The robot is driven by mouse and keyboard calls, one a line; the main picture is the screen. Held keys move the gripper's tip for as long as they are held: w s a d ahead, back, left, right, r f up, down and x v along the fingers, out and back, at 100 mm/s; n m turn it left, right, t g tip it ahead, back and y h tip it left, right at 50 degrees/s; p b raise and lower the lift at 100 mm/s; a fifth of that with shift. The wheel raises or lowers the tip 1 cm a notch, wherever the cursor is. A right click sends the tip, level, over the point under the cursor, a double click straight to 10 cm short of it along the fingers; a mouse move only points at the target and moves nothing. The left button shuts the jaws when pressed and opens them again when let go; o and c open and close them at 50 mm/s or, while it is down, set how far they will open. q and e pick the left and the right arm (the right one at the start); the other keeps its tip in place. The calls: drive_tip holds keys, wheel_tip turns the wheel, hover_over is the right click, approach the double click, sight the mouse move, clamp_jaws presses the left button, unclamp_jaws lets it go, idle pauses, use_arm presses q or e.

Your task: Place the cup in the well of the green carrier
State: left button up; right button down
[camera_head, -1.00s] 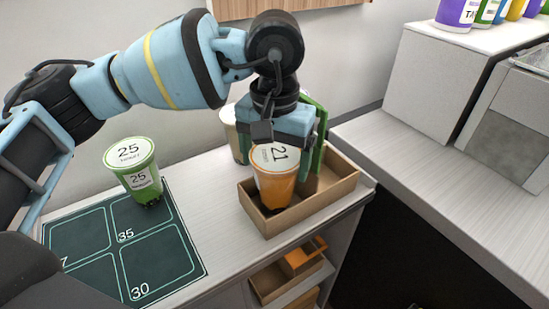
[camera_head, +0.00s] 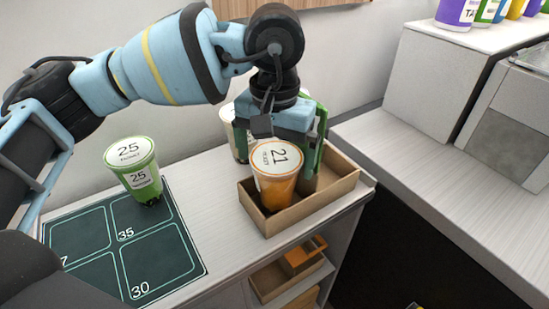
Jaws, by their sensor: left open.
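An orange cup (camera_head: 277,190) with a white lid marked 21 stands in the wooden tray (camera_head: 335,192) on the counter. My left gripper (camera_head: 278,150) is open, just behind and above this cup, its fingers spread to either side. I cannot tell whether they touch it. A bright green upright piece (camera_head: 318,120) shows beside the gripper; whether it is part of the green carrier is unclear, as the arm and cup hide much of it. A green cup (camera_head: 142,185) marked 25 stands at the mat's back edge. My right gripper is out of view.
A pale cup (camera_head: 230,122) is partly hidden behind my left gripper. A dark numbered mat (camera_head: 160,240) lies on the counter at left. A shelf below holds wooden trays (camera_head: 270,285). A grey machine (camera_head: 510,120) and several coloured cups (camera_head: 458,14) stand at right.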

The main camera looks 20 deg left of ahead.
use_arm(q)
wheel_tip(320, 180, up, 11)
idle(0.4)
